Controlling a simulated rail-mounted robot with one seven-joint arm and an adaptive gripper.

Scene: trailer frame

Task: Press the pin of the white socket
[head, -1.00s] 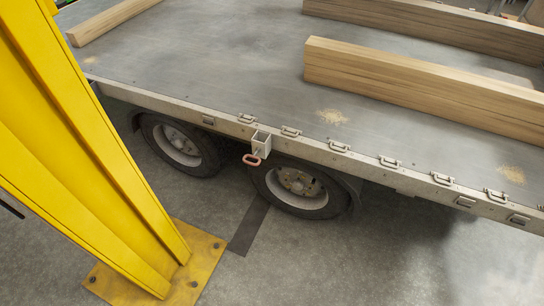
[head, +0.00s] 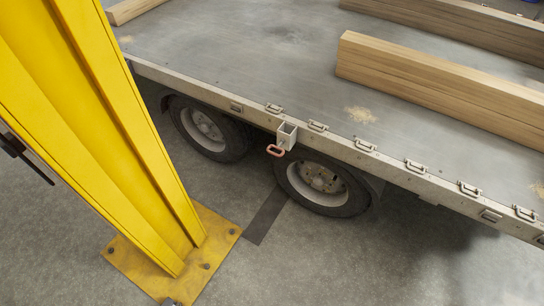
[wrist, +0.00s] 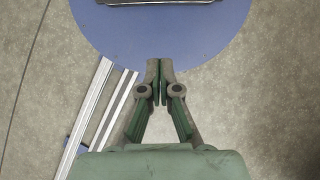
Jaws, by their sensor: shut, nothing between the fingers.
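The white socket (head: 287,133) is a small open-topped box fixed to the side rail of the trailer, above and between its two wheels. A pin with a reddish loop handle (head: 275,150) sticks out at its lower front. My gripper (wrist: 160,80) shows only in the wrist view. Its fingers are shut with nothing between them, and it hangs over a grey floor and a round blue surface. Neither the socket nor the pin shows in the wrist view, and the gripper is not in the head view.
A large yellow post (head: 105,140) with a bolted base plate (head: 222,232) stands left of the trailer. Timber beams (head: 440,85) lie on the trailer bed (head: 230,55). In the wrist view, a blue disc (wrist: 160,35) and pale metal rails (wrist: 92,120) lie below the gripper.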

